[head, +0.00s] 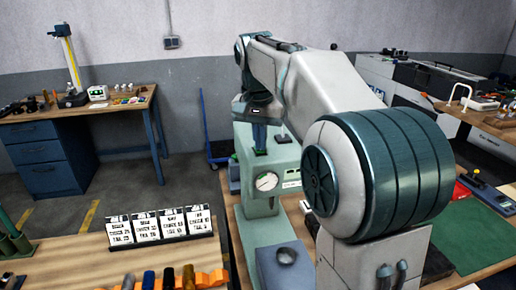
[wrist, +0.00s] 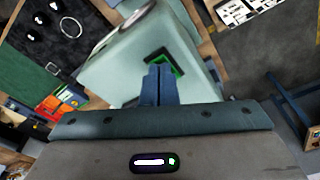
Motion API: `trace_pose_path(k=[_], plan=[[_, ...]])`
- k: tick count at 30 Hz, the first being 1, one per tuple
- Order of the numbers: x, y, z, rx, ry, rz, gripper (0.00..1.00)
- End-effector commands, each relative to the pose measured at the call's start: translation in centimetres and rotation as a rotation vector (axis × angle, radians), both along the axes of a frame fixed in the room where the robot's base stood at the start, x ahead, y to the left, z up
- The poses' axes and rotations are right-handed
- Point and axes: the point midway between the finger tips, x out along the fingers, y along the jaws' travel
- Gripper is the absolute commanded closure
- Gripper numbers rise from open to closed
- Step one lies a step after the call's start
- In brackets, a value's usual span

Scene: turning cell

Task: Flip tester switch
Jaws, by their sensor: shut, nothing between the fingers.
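The tester (head: 262,222) is a pale green machine with a round dial gauge (head: 267,182) on its front. It also shows in the wrist view (wrist: 112,68), tilted, with the gauge at its upper edge. Its switch (wrist: 174,66) is a green rocker in a black frame on top of the tester. My gripper (head: 260,147) is over the tester's top; in the wrist view its blue fingers (wrist: 159,70) are shut together with nothing between them. The fingertips are at the switch and hide part of it. I cannot tell whether they touch it or which way the rocker is tilted.
A row of white cards (head: 161,226) in a black holder stands on the wooden bench left of the tester. A green mat (head: 470,232) lies to the right. My arm fills much of the head view.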

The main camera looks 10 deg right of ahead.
Motion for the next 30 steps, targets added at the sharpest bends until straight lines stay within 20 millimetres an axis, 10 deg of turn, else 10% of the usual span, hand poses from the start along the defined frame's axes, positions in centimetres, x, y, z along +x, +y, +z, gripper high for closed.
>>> trace_pose_path(k=[30], plan=[[0.1,0.0,5.7,0.0,0.0,0.001,1.0]])
